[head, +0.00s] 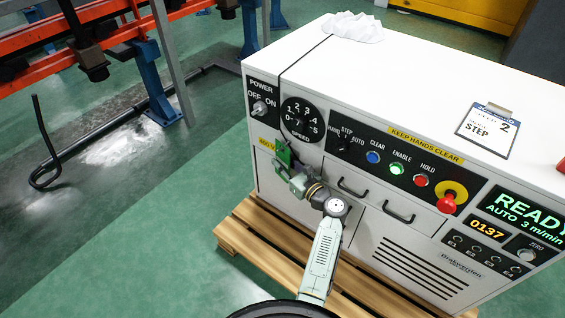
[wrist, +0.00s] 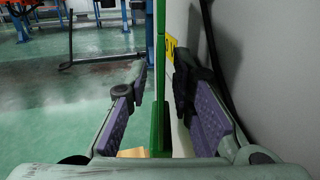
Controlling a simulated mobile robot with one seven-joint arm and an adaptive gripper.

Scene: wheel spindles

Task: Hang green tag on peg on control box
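The green tag (head: 284,154) is against or close to the left end of the control box's (head: 425,60) front, below the power switch and speed dial. In the wrist view the tag (wrist: 159,80) appears edge-on, as an upright green strip between the fingers. My gripper (head: 289,172) is at the tag, and it also shows in the wrist view (wrist: 160,75). Its fingers look spread, with narrow gaps on both sides of the tag. I cannot make out the peg; the tag and gripper may hide it. Whether the tag hangs on it cannot be told.
The box stands on a wooden pallet (head: 262,250). A black cable (wrist: 216,70) runs close by the right finger. Drawer handles (head: 398,213) and a red emergency button (head: 447,204) project from the front. Open floor lies left, with a bent black rod (head: 45,150).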

